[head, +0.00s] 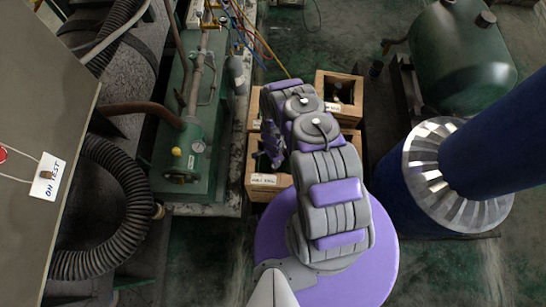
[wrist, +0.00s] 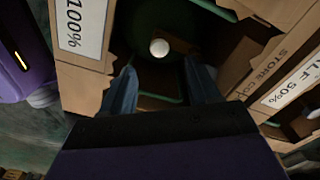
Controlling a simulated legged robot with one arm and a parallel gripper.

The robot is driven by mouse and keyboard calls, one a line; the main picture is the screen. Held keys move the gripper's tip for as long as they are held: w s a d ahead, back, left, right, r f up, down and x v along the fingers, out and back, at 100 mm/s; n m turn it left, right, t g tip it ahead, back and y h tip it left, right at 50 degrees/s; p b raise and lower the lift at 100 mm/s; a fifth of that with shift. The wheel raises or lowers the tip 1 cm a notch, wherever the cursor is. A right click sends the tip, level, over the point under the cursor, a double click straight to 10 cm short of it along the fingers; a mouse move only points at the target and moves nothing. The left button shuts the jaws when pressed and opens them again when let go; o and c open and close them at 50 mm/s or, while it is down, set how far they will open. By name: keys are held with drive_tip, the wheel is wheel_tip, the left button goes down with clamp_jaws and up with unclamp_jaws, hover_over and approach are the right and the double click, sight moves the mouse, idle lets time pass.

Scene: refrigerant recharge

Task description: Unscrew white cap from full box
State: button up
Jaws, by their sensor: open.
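The full box is a brown open box with a white label reading 100% (wrist: 82,25), seen in the wrist view. Inside it is a dark green container, and on that sits the round white cap (wrist: 159,47). My gripper (wrist: 160,68) is open, with one blue-grey finger on each side of the cap in the picture. The fingers look apart from the cap; the gap in depth cannot be told. In the head view the labelled front box (head: 262,181) is partly covered by my arm, and the cap and fingertips are hidden.
A neighbouring box labelled 50% (wrist: 292,84) is at the right in the wrist view. In the head view another box (head: 349,108) stands farther back. A green machine (head: 190,150) is left of the boxes, and a blue finned cylinder (head: 430,175) is to the right.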

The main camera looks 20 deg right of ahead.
wheel_tip(320, 180, down, 9)
drive_tip(key=b, duration=0.8)
drive_tip(key=shift+d, duration=0.1)
drive_tip(key=shift+r+p, duration=0.35)
drive_tip(key=shift+p, duration=0.05)
drive_tip(key=shift+f, duration=0.1)
drive_tip(key=shift+d, duration=0.1)
drive_tip(key=c, duration=1.1)
